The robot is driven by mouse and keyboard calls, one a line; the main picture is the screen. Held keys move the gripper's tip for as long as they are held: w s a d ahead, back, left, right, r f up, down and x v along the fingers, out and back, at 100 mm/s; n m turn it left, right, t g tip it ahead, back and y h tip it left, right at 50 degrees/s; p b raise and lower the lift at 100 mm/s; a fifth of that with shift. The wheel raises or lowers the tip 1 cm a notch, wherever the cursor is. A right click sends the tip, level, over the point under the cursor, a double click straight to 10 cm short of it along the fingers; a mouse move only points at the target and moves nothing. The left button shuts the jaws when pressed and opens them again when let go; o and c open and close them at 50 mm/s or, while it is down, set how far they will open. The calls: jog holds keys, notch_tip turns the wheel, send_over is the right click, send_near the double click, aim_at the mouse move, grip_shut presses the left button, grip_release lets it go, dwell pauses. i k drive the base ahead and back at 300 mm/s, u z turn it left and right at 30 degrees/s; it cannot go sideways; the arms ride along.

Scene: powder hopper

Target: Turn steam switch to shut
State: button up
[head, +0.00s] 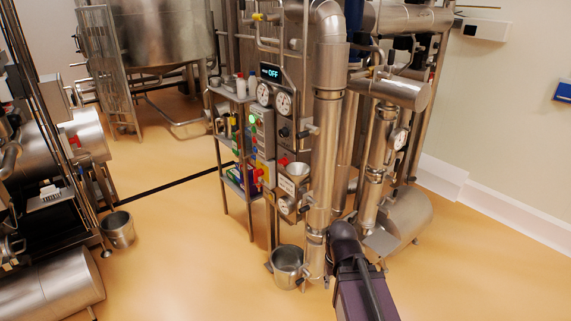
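A grey control panel (286,112) stands upright in the middle of the head view, among steel pipes. Its display (271,73) reads OFF in blue-green. Two round white gauges sit below the display. A small black knob (284,132) is below the gauges, and I cannot tell if it is the steam switch or which way it points. A narrower box beside it carries a lit green button (253,120) and other small controls. No label naming the steam switch is readable. My dark arm rises from the bottom, right of the panel; my gripper does not show.
A thick vertical steel pipe (325,150) stands right of the panel, close to my arm. Steel buckets stand on the floor at the panel's foot (288,266) and at left (118,229). A shelf rack (232,150) adjoins the panel. Floor is open at front centre and right.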

aim_at(284, 162)
jog(key=k, duration=0.65)
jog(key=u, duration=0.5)
jog(key=i, duration=1.85)
jog(key=z, duration=0.55)
